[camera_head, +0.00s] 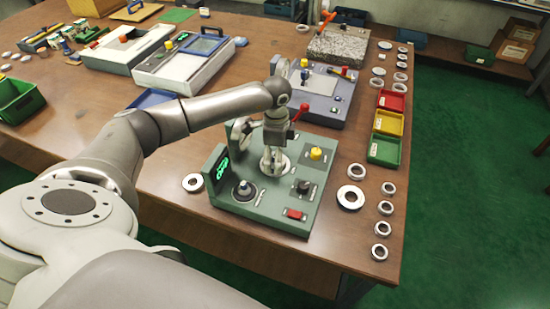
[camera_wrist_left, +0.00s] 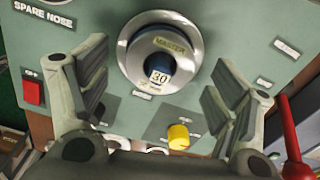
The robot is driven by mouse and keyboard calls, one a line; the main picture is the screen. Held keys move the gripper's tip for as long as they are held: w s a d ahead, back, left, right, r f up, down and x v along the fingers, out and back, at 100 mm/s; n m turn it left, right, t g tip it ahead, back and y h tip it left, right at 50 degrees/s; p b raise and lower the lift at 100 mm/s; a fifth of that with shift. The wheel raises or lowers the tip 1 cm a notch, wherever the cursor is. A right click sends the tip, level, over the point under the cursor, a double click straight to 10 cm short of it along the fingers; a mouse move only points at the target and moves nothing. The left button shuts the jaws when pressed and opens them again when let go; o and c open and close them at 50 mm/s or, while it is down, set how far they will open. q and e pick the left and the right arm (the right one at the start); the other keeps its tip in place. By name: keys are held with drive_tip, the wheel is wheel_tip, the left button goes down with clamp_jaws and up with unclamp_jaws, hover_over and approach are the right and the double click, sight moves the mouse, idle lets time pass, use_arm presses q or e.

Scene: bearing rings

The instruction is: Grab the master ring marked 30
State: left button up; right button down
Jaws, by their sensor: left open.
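My right gripper is not in view.
Loose rings lie on the table, including a large one (camera_head: 350,197). A green tray (camera_head: 384,150) stands at the right edge.

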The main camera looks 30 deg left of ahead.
use_arm(q)
drive_tip(key=shift+f, duration=0.5)
drive_tip(key=c, duration=1.2)
drive_tip(key=shift+r, duration=0.1)
drive_tip(key=shift+c, duration=1.1)
drive_tip(key=shift+r, duration=0.15)
